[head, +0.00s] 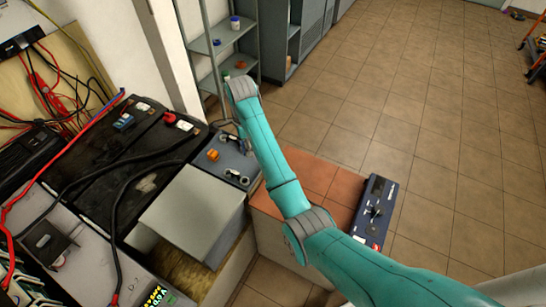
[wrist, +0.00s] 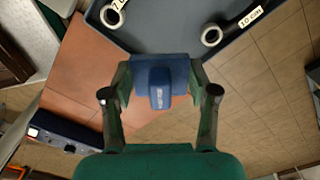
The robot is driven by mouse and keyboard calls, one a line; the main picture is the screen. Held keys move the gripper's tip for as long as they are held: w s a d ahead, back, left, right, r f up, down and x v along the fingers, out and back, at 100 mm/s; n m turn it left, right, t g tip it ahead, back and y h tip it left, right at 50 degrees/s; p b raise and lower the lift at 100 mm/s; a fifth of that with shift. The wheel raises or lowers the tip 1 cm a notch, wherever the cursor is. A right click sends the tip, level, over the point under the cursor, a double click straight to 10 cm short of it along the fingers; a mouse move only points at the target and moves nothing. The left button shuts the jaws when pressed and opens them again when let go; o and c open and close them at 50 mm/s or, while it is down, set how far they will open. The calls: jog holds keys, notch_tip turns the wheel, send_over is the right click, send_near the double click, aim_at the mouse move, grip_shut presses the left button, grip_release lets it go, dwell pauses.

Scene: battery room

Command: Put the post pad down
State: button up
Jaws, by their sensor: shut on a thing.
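My gripper (wrist: 160,95) is shut on a blue block with a raised rounded knob, which I take to be the post pad (wrist: 160,75). Small white marking on the knob is too small to read. The pad sits between the two fingers, over or near the edge of a grey-blue surface (wrist: 195,48); I cannot tell whether it touches it. The pad cannot be made out there.
Ring lugs (wrist: 211,35) with labels lie on the grey-blue surface. Black batteries (head: 135,150) with cables stand left. A blue device (head: 374,212) lies by the red-tiled top (head: 310,175). Shelves (head: 222,50) stand behind.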

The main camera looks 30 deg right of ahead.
send_over(251, 166)
jog(key=f, duration=0.5)
jog(key=shift+w+d+f, duration=0.1)
jog(key=shift+w+f, duration=0.1)
jog(key=shift+f, duration=2.15)
jog(key=shift+s+f, duration=0.1)
jog(key=shift+f, duration=0.35)
jog(key=shift+s+f, duration=0.1)
jog(key=shift+f, duration=0.15)
jog(key=o, duration=1.6)
jog(key=shift+f, duration=0.2)
jog(key=shift+c, duration=0.2)
jog(key=shift+r, duration=0.1)
jog(key=shift+r, duration=0.1)
